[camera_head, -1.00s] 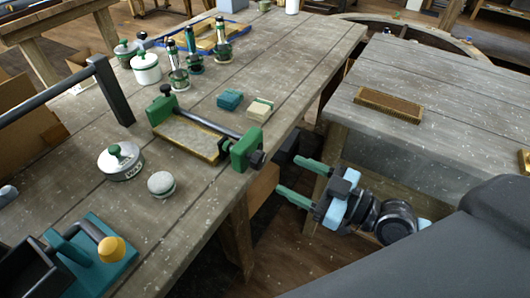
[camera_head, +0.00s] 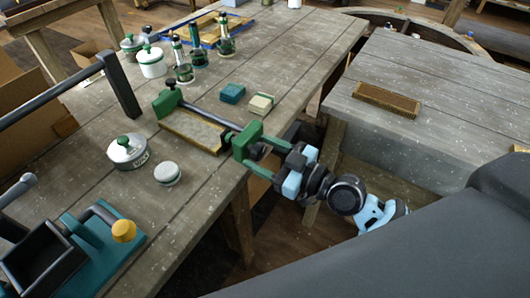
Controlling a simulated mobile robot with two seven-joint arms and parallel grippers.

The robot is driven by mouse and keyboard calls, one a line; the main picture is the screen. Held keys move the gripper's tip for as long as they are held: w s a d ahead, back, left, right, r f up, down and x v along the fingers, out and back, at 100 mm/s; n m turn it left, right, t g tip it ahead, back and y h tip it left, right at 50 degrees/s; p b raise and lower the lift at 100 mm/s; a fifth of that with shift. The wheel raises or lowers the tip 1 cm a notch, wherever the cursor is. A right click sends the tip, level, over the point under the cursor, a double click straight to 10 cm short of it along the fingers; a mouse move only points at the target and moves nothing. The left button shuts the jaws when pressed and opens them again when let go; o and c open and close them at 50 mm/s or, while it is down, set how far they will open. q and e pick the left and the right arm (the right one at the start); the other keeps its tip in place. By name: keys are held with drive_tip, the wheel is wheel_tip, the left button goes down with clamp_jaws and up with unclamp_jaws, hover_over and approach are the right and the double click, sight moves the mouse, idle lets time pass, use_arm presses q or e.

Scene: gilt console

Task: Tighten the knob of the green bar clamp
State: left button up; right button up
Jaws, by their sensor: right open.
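The green bar clamp lies on the near workbench, with one green jaw (camera_head: 165,103) at the left, a dark bar (camera_head: 208,117), and the other green jaw (camera_head: 246,139) near the bench's right edge. A framed grey plate (camera_head: 190,131) lies along the bar. The clamp's dark knob is at the right jaw's outer side, largely hidden by my right gripper. My right gripper (camera_head: 263,156) is open, its green fingers reaching toward the jaw on either side of the knob's place. I cannot tell whether they touch it. My left gripper is not in view.
A second table (camera_head: 430,85) is at right, past a gap.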

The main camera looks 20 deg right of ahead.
drive_tip(key=c, duration=1)
drive_tip(key=shift+m, duration=1.8)
